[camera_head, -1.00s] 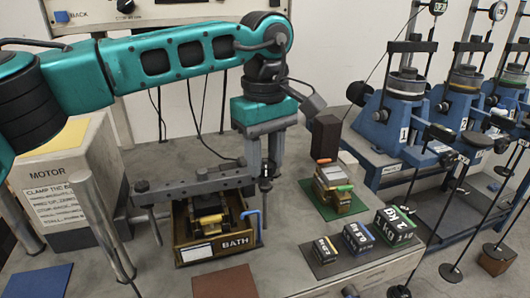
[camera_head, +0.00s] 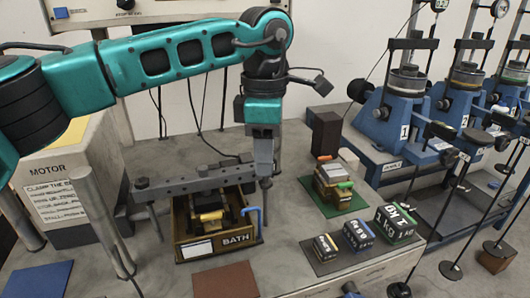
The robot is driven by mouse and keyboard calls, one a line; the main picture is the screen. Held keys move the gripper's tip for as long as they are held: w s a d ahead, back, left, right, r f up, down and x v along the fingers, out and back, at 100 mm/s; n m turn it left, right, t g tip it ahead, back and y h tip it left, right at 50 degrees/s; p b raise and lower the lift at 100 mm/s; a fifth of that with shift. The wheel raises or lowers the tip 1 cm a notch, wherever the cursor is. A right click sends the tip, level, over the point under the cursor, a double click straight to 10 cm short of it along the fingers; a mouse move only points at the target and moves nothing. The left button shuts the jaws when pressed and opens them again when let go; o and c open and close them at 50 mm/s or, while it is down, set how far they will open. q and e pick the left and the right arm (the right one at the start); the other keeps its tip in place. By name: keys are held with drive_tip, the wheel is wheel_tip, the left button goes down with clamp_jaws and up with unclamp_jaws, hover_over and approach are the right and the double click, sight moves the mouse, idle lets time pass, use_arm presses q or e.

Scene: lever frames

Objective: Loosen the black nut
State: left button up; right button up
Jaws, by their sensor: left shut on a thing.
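Another dark knob (camera_head: 141,183) sits on the bar's left end. My right gripper is not in view.
A motor block (camera_head: 60,185) stands at the left, with metal posts (camera_head: 98,205) before it. Marked weights (camera_head: 358,235) and a stack of blocks (camera_head: 333,185) stand right of the bath. Blue lever machines (camera_head: 395,125) fill the right. A red-brown mat (camera_head: 225,280) lies clear in front.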

use_arm(q)
drive_tip(key=shift+r+n, duration=0.1)
drive_tip(key=shift+n, duration=0.6)
drive_tip(key=o, duration=1.1)
drive_tip(key=shift+c, duration=0.2)
wheel_tip(320, 180, up, 13)
drive_tip(key=shift+p, duration=0.4)
